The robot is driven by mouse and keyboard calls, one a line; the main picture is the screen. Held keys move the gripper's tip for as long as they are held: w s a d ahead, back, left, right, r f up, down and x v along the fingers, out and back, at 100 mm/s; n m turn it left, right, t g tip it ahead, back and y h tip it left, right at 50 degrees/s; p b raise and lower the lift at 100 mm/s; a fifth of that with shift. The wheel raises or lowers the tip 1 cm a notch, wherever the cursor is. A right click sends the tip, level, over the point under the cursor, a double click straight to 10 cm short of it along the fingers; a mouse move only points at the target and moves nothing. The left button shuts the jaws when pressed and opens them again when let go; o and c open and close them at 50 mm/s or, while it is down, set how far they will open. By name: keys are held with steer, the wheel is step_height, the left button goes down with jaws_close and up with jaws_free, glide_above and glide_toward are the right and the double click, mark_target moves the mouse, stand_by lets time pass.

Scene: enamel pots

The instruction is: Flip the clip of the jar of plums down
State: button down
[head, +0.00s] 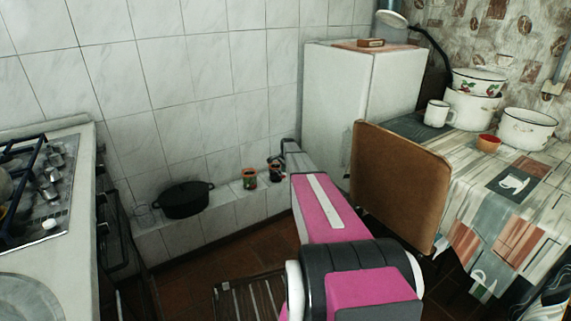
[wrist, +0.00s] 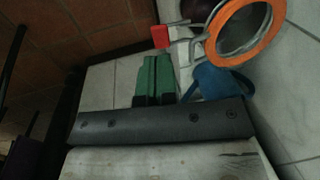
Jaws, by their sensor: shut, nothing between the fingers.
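The wire clip carries a red tab (wrist: 160,37) that sticks out to the left of the jar. My gripper (wrist: 156,60) has its green fingers shut together with nothing between them. Its fingertips are just below the red tab in the picture; I cannot tell if they touch it. In the head view my arm hides part of the ledge, and I cannot make out the clip.
A blue object (wrist: 215,82) is right beside my fingers. In the head view, a black pot (head: 187,200) and an orange-and-green container (head: 249,179) stand on the tiled ledge (head: 222,194) along the wall. A brown chair back (head: 398,182) is close to the right of my arm.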

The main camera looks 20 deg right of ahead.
mark_target(284, 177)
steer(key=shift+w+a+f, duration=0.1)
steer(key=shift+w+f, duration=0.1)
steer(key=shift+f, duration=0.8)
steer(key=shift+w+f, duration=0.2)
steer(key=shift+f, duration=0.75)
steer(key=shift+s+f+t, duration=0.2)
steer(key=shift+f+t, duration=0.05)
steer(key=shift+t, duration=0.35)
steer(key=shift+s+f+t+y, duration=0.25)
steer(key=shift+f+t+y, duration=0.15)
steer(key=shift+t, duration=0.5)
steer(key=f+t, duration=0.1)
steer(key=t, duration=0.1)
steer(key=shift+w+f+t+y, duration=0.1)
steer(key=shift+f+t+y, duration=0.1)
steer(key=shift+t+y, duration=0.15)
steer(key=shift+f, duration=0.2)
steer(key=shift+w+f, duration=0.15)
steer(key=shift+f, duration=0.45)
steer(key=shift+r, duration=0.2)
